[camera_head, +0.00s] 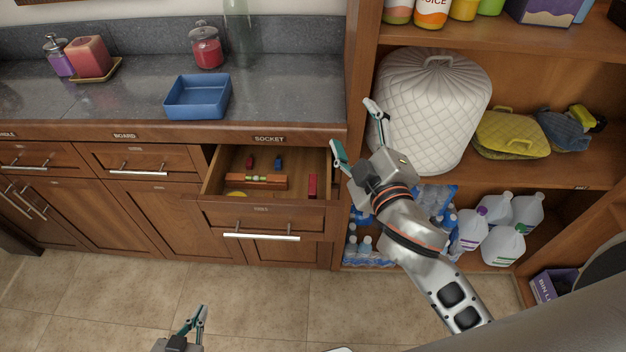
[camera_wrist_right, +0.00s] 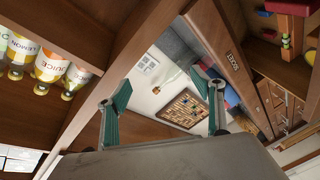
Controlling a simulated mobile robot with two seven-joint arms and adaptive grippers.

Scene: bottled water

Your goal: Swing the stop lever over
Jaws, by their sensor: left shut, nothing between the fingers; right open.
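An open drawer (camera_head: 212,180) stands below the SOCKET label. In it are a wooden bar (camera_head: 262,182) with coloured parts, a small red piece (camera_head: 250,162), a small blue piece (camera_head: 278,162), an upright red block (camera_head: 312,186) and a partly hidden yellow piece (camera_head: 237,194). I cannot tell which of these, if any, is the stop lever. My right gripper (camera_head: 352,125) is open and empty, above and right of the drawer, by the shelf's upright; its fingers also show in the right wrist view (camera_wrist_right: 161,88). My left gripper (camera_head: 200,314) is shut and empty, low in front of the cabinets.
A blue tray (camera_head: 198,115), a red jar (camera_head: 206,50) and a soap dispenser (camera_head: 58,58) stand on the counter. A white quilted cover (camera_head: 435,105) sits on the shelf right behind my right gripper. Water jugs (camera_head: 503,245) fill the shelf below. The floor before the drawers is mostly clear.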

